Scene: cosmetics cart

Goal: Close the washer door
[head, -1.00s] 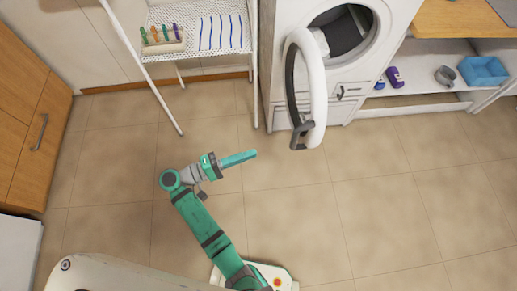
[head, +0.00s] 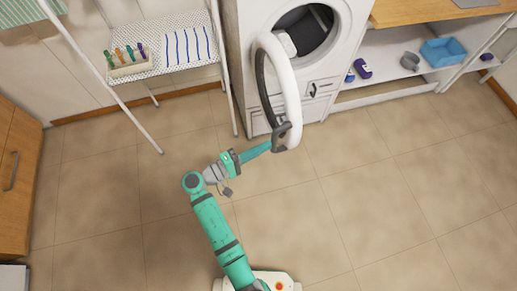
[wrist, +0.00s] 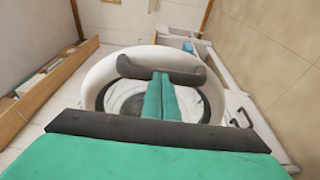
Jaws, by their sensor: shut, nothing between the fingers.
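The white washer (head: 318,75) stands at the top middle of the head view, its round opening (head: 303,32) showing a dark drum with something pale inside. Its white ring door (head: 287,85) stands swung open toward me, with a dark handle (head: 281,136) on its free edge. My gripper (head: 268,147) is shut and empty, its teal fingertips close to the handle's left side. In the wrist view the shut fingers (wrist: 160,98) overlap the dark handle (wrist: 160,68) and the door ring (wrist: 97,82). I cannot tell whether they touch.
A white rack (head: 190,65) with colored bottles (head: 125,54) stands left of the washer. A shelf right of it holds a blue basin (head: 441,51), a grey pot (head: 410,61) and purple bottles (head: 362,69). The tiled floor in front is clear.

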